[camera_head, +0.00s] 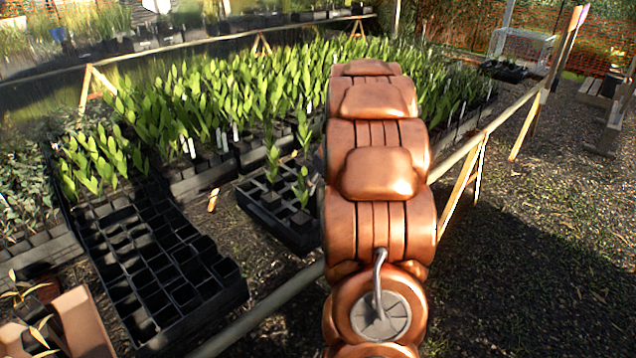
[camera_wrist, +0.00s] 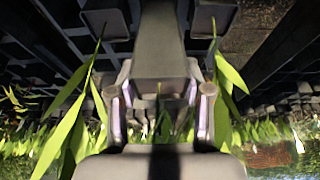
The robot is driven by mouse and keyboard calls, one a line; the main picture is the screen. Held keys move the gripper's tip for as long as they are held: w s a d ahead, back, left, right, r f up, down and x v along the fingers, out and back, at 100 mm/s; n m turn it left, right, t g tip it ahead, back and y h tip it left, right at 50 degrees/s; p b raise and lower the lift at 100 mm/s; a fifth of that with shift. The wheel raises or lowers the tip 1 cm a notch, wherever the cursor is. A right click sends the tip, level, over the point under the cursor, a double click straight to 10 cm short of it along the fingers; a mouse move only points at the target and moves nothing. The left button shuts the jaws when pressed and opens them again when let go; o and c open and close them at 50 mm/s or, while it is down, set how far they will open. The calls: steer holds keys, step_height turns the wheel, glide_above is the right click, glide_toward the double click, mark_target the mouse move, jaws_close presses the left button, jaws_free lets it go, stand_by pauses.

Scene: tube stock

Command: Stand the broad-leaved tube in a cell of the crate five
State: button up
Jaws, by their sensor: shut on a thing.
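In the wrist view my gripper (camera_wrist: 160,85) is shut, with a finger on each side of a dark grey tapered tube (camera_wrist: 160,50). Its foliage is mostly hidden; a little green shows between the fingers. Long broad leaves hang at both sides, seemingly from neighbouring tubes (camera_wrist: 108,14) in the upper part of the view. In the head view my copper arm hides my gripper and the held tube. A black crate (camera_head: 243,290) with many empty cells lies at left. A smaller black crate (camera_head: 265,215) with several plants stands left of my arm. I cannot tell which is crate five.
A potted plant and brown blocks (camera_head: 80,322) sit at lower left. A narrow gravel strip separates the two crates.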

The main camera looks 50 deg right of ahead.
mark_target(319, 208)
steer(key=shift+f+b, duration=2.6)
steer(key=shift+f, duration=1.6)
steer(key=shift+f+b, duration=0.25)
steer(key=shift+b, duration=0.1)
steer(key=o, duration=1.3)
steer(key=shift+o, duration=0.2)
steer(key=v, duration=1.2)
steer(key=shift+r, duration=0.1)
